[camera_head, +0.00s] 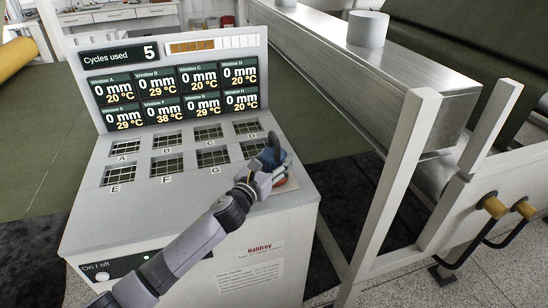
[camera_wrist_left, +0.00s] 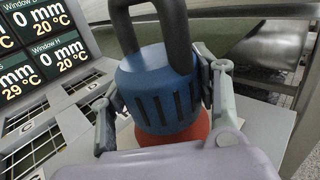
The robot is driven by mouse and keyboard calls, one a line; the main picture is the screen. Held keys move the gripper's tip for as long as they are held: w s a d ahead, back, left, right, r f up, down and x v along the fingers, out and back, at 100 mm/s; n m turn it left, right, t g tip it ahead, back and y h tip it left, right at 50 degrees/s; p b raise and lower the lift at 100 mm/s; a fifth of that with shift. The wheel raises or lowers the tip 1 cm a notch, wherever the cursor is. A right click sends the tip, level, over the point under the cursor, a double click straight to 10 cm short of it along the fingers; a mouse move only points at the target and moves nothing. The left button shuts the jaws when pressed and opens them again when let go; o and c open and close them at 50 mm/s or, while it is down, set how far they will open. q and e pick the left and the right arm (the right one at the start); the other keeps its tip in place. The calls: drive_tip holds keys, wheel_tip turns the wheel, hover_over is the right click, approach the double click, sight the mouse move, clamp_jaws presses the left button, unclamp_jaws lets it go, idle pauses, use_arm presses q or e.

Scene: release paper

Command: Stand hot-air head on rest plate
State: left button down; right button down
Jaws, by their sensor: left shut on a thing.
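The hot-air head (camera_head: 269,157) has a blue slotted body and a dark looped hose or handle on top. In the left wrist view the blue body (camera_wrist_left: 160,88) fills the middle, roughly upright. My left gripper (camera_head: 266,176) is shut on it, with one finger on each side of the body in the left wrist view (camera_wrist_left: 165,105). A red-orange round part (camera_head: 287,185) shows directly under the head at the console's right edge. I cannot tell whether it is the rest plate or the head's base, nor whether there is a gap. My right gripper is not in view.
The pale console (camera_head: 120,225) carries several lettered grid windows and an upright display panel (camera_head: 160,50) behind them. The grid window nearest the gripper is partly hidden. A metal beam (camera_head: 370,75) with a white frame stands to the right. The console's front top is clear.

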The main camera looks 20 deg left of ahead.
use_arm(q)
drive_tip(key=shift+r, duration=0.25)
drive_tip(key=shift+f, duration=0.15)
drive_tip(key=c, duration=0.6)
unclamp_jaws()
drive_tip(key=shift+f, duration=0.2)
drive_tip(key=shift+o, duration=0.2)
drive_tip(key=shift+r, duration=0.15)
drive_tip(key=s, duration=0.4)
drive_tip(key=s+a+b, duration=0.1)
drive_tip(key=s, duration=0.3)
drive_tip(key=s+a, duration=0.1)
drive_tip(key=s, duration=0.3)
drive_tip(key=shift+a, duration=0.15)
